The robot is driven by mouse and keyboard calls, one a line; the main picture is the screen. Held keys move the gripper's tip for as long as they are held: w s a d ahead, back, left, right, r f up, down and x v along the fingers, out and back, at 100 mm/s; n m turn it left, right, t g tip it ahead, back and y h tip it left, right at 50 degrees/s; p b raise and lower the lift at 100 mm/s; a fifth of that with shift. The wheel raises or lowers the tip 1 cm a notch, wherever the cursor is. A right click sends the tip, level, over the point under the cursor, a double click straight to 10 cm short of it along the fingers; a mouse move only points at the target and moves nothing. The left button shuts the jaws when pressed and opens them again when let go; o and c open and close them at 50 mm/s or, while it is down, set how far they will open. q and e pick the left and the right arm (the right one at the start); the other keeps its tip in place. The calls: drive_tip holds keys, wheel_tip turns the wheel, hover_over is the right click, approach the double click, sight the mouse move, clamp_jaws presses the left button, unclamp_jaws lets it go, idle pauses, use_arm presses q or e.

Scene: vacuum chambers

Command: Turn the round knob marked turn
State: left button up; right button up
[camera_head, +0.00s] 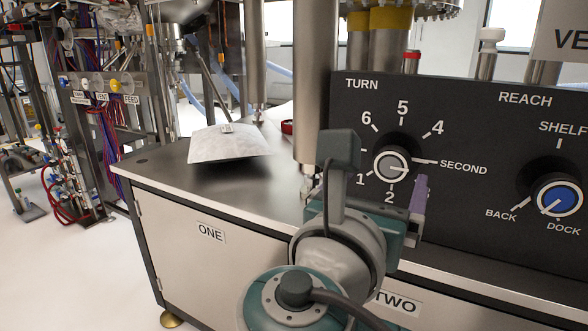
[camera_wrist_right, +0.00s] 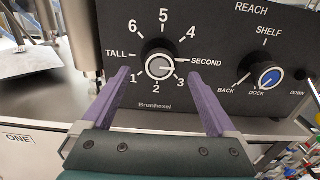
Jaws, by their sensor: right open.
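The round knob under the word TURN is grey with a black skirt (camera_head: 391,165), on a black upright panel (camera_head: 470,130). Numbers, TALL and SECOND ring it. In the right wrist view the knob (camera_wrist_right: 158,61) has its white pointer line directed right and slightly down, near 3. My right gripper (camera_wrist_right: 160,76) is open, its two purple fingers spread to the left and right below the knob, nothing between them. They look short of the knob; the exact gap is unclear. In the head view my wrist hides one finger and some lower labels. My left gripper is not in view.
A blue REACH knob (camera_head: 558,196) sits to the right on the same panel. A vertical steel post (camera_head: 312,95) stands just left of the panel.

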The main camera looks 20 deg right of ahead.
sight(391, 165)
drive_tip(key=b+x, duration=0.2)
drive_tip(key=x, duration=0.4)
drive_tip(key=shift+d+f, duration=0.15)
drive_tip(key=shift+w+d, duration=0.45)
drive_tip(key=shift+c, duration=1.4)
drive_tip(key=c, duration=1.1)
